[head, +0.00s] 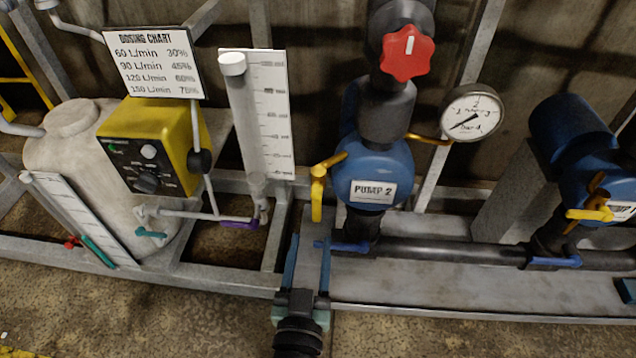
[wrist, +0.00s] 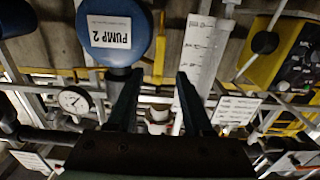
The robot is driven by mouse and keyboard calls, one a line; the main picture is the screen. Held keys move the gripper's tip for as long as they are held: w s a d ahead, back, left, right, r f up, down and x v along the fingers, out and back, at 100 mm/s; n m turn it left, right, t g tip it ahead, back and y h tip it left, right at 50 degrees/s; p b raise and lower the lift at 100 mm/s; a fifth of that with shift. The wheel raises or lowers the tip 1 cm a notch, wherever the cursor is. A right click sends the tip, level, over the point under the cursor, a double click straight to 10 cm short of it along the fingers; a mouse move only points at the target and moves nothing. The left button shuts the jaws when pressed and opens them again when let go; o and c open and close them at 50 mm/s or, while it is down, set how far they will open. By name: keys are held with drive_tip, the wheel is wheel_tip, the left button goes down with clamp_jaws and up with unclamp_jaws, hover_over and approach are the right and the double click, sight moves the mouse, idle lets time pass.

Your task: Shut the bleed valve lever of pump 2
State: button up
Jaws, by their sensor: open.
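Pump 2 (head: 372,180) is a blue pump with a white label, in the middle of the head view; it also shows upside down in the wrist view (wrist: 113,55). A yellow lever (head: 317,198) on its left side hangs downward and looks like the bleed valve lever. In the wrist view the yellow lever (wrist: 159,52) lies beyond the fingertips, roughly in line with the gap. My gripper (head: 308,242) is open and empty, below the lever in the head view. Its two fingers (wrist: 158,78) also show apart in the wrist view. I see no contact with the lever.
A graduated white column (head: 270,115) stands left of the lever. A red knob (head: 407,53) and a gauge (head: 471,113) sit above pump 2. A blue lever (head: 350,247) lies close to my right finger. Another pump (head: 585,150) stands at right.

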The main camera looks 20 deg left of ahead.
sight(318, 195)
drive_tip(key=b+x, duration=0.4)
drive_tip(key=x, duration=0.8)
clamp_jaws()
idle(1.2)
